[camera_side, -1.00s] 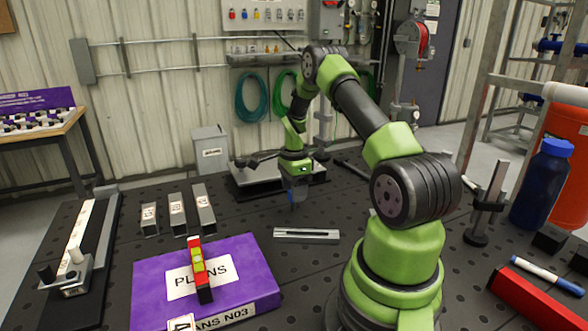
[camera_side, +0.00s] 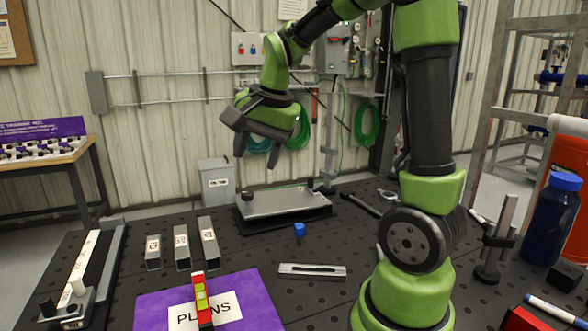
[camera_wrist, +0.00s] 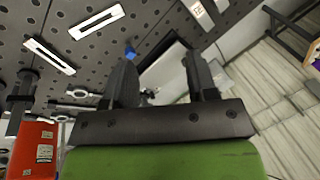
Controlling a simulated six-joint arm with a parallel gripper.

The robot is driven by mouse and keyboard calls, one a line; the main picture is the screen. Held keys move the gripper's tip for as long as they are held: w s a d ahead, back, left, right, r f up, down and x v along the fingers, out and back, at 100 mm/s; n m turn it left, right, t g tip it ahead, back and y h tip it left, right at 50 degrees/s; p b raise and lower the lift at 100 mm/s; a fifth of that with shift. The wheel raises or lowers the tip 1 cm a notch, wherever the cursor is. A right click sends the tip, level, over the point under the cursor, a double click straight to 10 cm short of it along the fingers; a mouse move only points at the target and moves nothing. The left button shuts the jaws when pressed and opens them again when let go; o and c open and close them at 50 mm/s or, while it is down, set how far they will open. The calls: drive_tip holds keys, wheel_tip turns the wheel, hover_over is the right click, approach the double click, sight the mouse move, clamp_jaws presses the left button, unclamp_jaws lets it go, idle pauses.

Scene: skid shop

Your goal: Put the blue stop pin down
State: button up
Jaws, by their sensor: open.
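The blue stop pin (camera_side: 299,231) stands in the dark perforated table top, its blue head up, behind the slotted grey bar. It also shows in the wrist view (camera_wrist: 130,53), beyond the left finger. My gripper (camera_side: 262,152) is raised well above the table, up and left of the pin in the side view. Its two fingers are apart with nothing between them, as the wrist view (camera_wrist: 160,75) also shows.
The slotted grey bar (camera_side: 312,271) lies in front of the pin. A metal plate fixture (camera_side: 283,205) stands behind it. Numbered square tubes (camera_side: 181,248) stand to the left. A purple binder (camera_side: 240,290) with a red level (camera_side: 202,303) lies in front. A blue bottle (camera_side: 553,222) stands right.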

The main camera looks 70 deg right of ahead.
drive_tip(key=s+a+r+n+t+y, duration=0.2)
drive_tip(key=s+a+r+n+t, duration=0.1)
drive_tip(key=s+a+n, duration=0.8)
drive_tip(key=shift+s+a+n+t+y, duration=0.3)
drive_tip(key=shift+s+a+n, duration=0.1)
drive_tip(key=shift+a, duration=0.6)
